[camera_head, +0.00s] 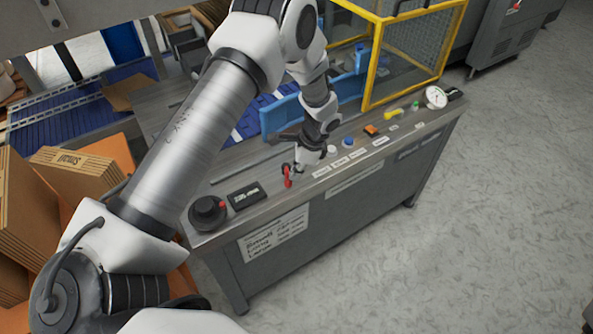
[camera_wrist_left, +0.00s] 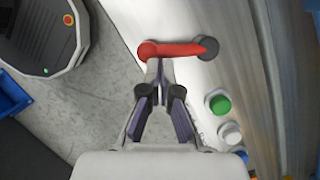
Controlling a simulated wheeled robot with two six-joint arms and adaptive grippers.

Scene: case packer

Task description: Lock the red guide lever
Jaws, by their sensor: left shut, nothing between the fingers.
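The red guide lever (camera_head: 287,176) stands on the front ledge of the machine, partly hidden by my left gripper in the head view. In the left wrist view the red lever (camera_wrist_left: 182,49) lies crosswise, with a rounded red end at the left and a dark round knob or pivot at the right. My left gripper (camera_head: 296,168) is at the lever. In the wrist view its fingertips (camera_wrist_left: 158,66) are closed together, empty, just below the lever's left end. Whether they touch it I cannot tell. My right gripper is not in view.
A green button (camera_wrist_left: 219,104) and a white button (camera_wrist_left: 230,133) sit close beside the gripper. A black dial (camera_head: 208,213) is at the ledge's left end, a gauge (camera_head: 435,97) at its right. A yellow-framed guard (camera_head: 369,70) stands behind. Floor in front is clear.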

